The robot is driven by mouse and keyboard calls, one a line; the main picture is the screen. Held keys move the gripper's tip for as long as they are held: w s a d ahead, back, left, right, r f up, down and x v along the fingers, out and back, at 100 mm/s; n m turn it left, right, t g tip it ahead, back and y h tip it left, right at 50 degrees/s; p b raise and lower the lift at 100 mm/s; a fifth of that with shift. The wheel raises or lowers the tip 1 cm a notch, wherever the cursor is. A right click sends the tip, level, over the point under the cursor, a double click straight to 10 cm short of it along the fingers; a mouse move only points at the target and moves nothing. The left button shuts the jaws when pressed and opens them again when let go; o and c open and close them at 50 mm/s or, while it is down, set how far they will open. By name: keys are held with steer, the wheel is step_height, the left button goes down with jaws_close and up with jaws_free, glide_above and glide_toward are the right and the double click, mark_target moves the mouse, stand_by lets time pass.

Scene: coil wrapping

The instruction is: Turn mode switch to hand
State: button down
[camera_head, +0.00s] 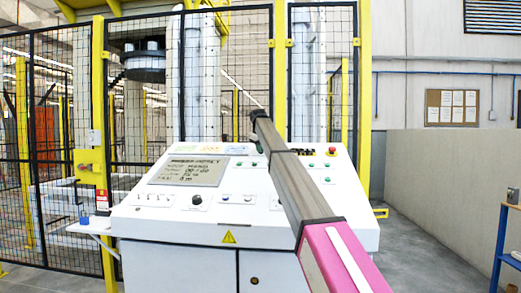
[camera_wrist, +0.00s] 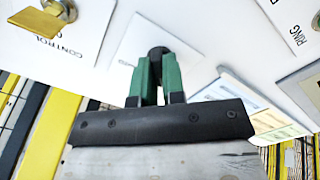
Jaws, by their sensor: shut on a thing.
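The white control console (camera_head: 215,228) stands in front of me with a sloped panel. In the wrist view, a round black knob (camera_wrist: 157,51) sits on a white label plate (camera_wrist: 130,50). My gripper (camera_wrist: 158,72) has its green fingers closed around this knob, one on each side. The fingers hide much of it, so its pointer direction cannot be told, and the plate's small lettering is unreadable. In the head view, my gripper (camera_head: 255,138) reaches the panel's upper part, and my arm hides what lies beneath it.
A key switch (camera_wrist: 58,10) marked CONTROL is at the wrist view's upper left. The console has a grey display (camera_head: 188,171), another black knob (camera_head: 197,200) and a red button (camera_head: 332,150). A yellow-framed mesh fence (camera_head: 145,120) stands behind. A blue-framed shelf (camera_head: 502,240) stands right.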

steer(key=shift+n, duration=0.3)
steer(key=c, duration=1.2)
jaws_free()
steer(key=shift+f, duration=0.1)
steer(key=v, duration=1)
steer(key=shift+r, duration=0.4)
steer(key=shift+s, duration=0.15)
